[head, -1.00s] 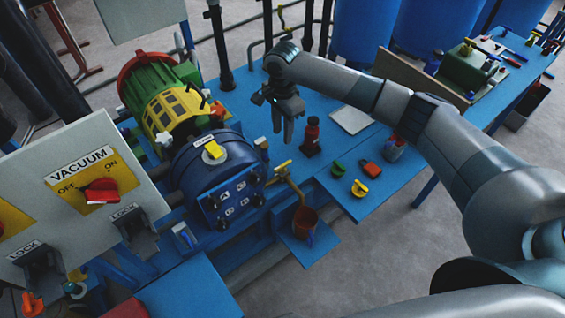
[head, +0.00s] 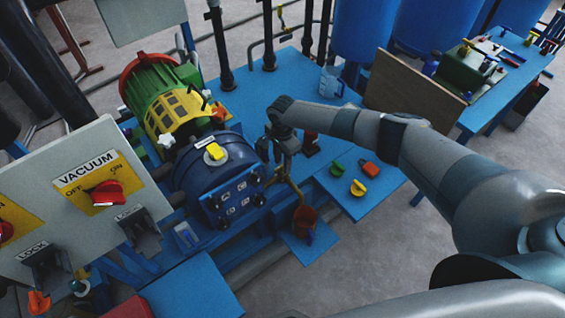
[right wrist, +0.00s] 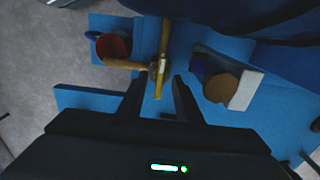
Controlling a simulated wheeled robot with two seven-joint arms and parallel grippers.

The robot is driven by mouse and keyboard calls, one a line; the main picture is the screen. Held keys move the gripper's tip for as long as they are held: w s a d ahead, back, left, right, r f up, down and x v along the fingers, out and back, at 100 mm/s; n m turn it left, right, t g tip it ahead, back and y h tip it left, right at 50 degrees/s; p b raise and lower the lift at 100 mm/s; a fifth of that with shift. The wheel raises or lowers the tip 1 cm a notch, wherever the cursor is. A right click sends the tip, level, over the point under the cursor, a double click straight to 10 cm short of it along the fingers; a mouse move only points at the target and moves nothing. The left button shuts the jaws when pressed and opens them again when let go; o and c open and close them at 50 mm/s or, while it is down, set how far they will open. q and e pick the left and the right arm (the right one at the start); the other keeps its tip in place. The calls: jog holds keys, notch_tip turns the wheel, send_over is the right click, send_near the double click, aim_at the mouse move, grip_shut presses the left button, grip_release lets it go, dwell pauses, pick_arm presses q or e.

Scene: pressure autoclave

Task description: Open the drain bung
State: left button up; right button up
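A brass-yellow drain fitting (head: 291,188) with a bar-like handle sticks out beside the blue pressure vessel (head: 225,175). I cannot tell the bung itself apart from the rest of the fitting. My right gripper (head: 284,156) points down just above the fitting, close to the vessel's right side, and partly hides it. In the right wrist view the right gripper (right wrist: 158,82) is open, with the end of the brass fitting (right wrist: 160,68) between and just beyond its fingertips. No contact is clear. My left gripper is not in view.
A red bucket (head: 305,216) stands on a low blue shelf below the fitting. Yellow, green and red small parts lie on the blue table (head: 345,205) at right. A dark red bottle (head: 311,145) stands behind my gripper. The vacuum panel (head: 80,200) is at left.

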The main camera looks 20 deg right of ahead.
jog(key=shift+f, duration=0.65)
grip_shut()
